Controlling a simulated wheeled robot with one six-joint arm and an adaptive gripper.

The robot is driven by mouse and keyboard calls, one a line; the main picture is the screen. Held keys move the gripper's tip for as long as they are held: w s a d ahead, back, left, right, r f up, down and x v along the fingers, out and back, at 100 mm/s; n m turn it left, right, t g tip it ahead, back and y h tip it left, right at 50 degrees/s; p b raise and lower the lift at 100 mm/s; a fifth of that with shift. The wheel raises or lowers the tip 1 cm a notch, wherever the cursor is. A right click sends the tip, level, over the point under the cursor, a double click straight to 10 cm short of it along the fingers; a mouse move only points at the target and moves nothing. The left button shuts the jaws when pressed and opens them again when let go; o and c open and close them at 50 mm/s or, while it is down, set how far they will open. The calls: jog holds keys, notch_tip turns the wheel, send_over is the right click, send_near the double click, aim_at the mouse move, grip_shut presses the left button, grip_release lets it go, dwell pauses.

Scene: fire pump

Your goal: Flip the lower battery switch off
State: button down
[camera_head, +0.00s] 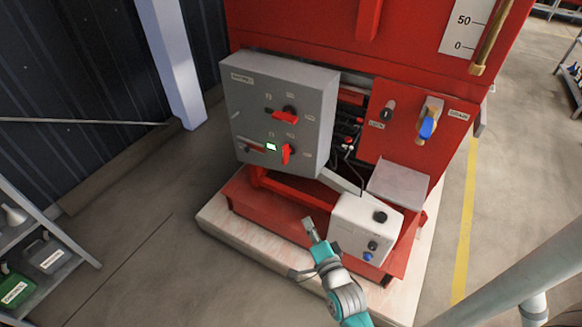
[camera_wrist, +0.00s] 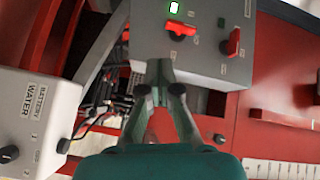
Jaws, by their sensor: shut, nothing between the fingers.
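The grey battery box (camera_head: 247,92) hangs on the red pump frame with two red rotary switches. The upper switch (camera_head: 285,116) has its handle lying roughly sideways. The lower battery switch (camera_head: 286,154) has its handle upright, beside a lit green indicator (camera_head: 271,146). In the wrist view, which is turned, the lower switch (camera_wrist: 180,29) lies near the green light and the upper switch (camera_wrist: 234,42) is to its right. My gripper (camera_head: 309,226) is shut and empty, below and in front of the box, apart from both switches. Its fingertips (camera_wrist: 160,68) show below the switches in the wrist view.
A white battery water container (camera_head: 350,221) with dark knobs stands right of my gripper. Hoses and cables (camera_head: 345,145) run beside the box. A blue-handled drain valve (camera_head: 428,127) is on the red panel. A shelf (camera_head: 62,268) stands at left, with open floor between.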

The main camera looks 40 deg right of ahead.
jog(key=w+d+r+m+h, duration=0.1)
jog(key=w+d+r+m, duration=0.1)
jog(key=w+d+m, duration=0.2)
jog(key=w+d, duration=0.2)
jog(key=d, duration=0.1)
jog(key=shift+w+r, duration=0.15)
jog(key=shift+r, duration=0.05)
jog(key=shift+w, duration=0.1)
send_near(288, 159)
jog(key=w+d, duration=0.3)
jog(key=shift+w+a, duration=0.15)
jog(key=shift+w, duration=0.5)
jog(key=shift+w+a, duration=0.15)
jog(key=shift+w, duration=0.5)
jog(key=shift+f, duration=0.1)
